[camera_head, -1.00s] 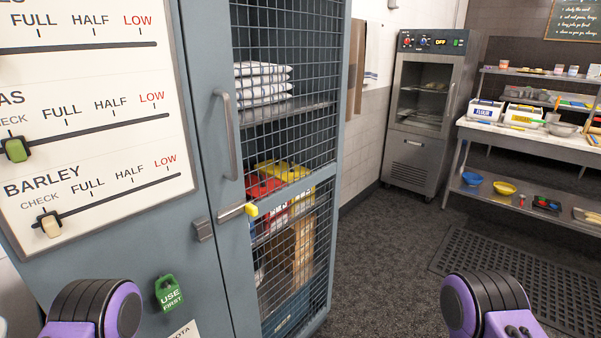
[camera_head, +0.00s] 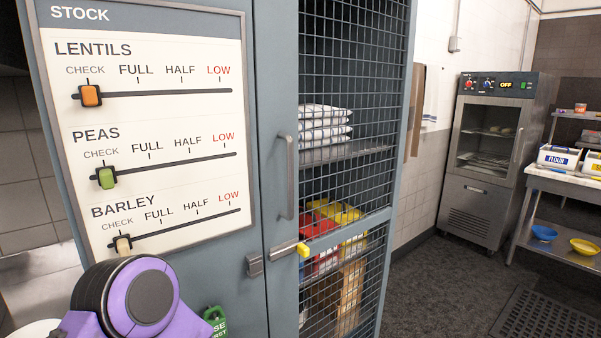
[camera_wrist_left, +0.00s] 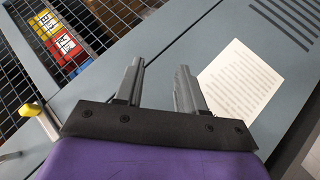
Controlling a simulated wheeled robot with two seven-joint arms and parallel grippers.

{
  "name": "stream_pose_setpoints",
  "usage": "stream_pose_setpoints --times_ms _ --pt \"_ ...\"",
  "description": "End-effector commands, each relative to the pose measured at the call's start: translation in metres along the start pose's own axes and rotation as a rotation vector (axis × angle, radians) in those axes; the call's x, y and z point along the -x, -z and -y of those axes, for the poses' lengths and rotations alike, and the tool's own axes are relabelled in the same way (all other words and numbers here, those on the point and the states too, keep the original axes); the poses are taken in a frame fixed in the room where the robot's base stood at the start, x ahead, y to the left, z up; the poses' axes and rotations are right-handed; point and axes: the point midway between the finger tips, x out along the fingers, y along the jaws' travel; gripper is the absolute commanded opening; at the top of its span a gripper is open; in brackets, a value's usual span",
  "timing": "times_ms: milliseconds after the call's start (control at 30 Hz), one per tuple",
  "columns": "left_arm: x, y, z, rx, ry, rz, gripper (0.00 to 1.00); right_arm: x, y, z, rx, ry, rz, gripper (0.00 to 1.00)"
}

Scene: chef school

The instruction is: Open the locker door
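The blue-grey locker has a wire-mesh door (camera_head: 352,90) on its right part, and the door looks closed. A vertical grey pull handle (camera_head: 286,178) sits on the door's left edge. Below it, a metal latch bar with a yellow tip (camera_head: 303,250) reaches from a small block (camera_head: 255,266). The yellow tip also shows in the left wrist view (camera_wrist_left: 30,111), at the far left. My left gripper (camera_wrist_left: 158,82) is open and empty in front of the locker's lower panel, to one side of the latch. My right gripper is not in view.
A stock board (camera_head: 160,125) with sliders covers the left panel. A green tag (camera_head: 215,318) hangs below it. Folded cloths (camera_head: 325,125) and red and yellow packets are inside the mesh. An oven cabinet (camera_head: 490,155) and shelving stand at right, with open dark floor (camera_head: 430,285) between.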

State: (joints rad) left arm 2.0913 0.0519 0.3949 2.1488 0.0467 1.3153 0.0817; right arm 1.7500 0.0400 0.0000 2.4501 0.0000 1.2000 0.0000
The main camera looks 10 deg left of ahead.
Motion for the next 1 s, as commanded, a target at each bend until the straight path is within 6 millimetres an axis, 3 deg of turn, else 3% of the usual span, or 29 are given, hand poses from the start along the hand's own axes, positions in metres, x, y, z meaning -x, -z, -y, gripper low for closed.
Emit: stream_pose_setpoints --times_ms 33,133,200,300,367,400,433,533,733,1000 --pt "-0.005 0.021 -0.067 0.135 -0.115 -0.073 0.39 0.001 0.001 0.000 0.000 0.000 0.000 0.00" --pt "0.009 0.070 -0.196 0.479 -0.341 -0.194 0.39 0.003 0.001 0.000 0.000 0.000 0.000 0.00" --pt "0.039 0.112 -0.277 0.771 -0.500 -0.255 0.39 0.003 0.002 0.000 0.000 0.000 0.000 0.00" --pt "0.101 0.177 -0.368 1.260 -0.712 -0.299 0.39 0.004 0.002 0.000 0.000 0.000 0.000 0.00" --pt "0.139 0.214 -0.402 1.600 -0.817 -0.305 0.39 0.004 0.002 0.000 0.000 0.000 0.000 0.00" --pt "0.157 0.236 -0.412 1.852 -0.867 -0.312 0.39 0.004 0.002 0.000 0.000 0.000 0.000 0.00" --pt "0.162 0.246 -0.411 2.006 -0.889 -0.323 0.39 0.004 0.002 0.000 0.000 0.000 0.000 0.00" --pt "0.163 0.256 -0.396 2.254 -0.940 -0.362 0.39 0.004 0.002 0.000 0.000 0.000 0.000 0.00" --pt "0.153 0.270 -0.395 2.319 -0.963 -0.353 0.39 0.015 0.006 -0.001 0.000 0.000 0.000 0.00" --pt "0.111 0.314 -0.394 2.314 -0.961 -0.355 0.39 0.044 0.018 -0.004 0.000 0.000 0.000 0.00"
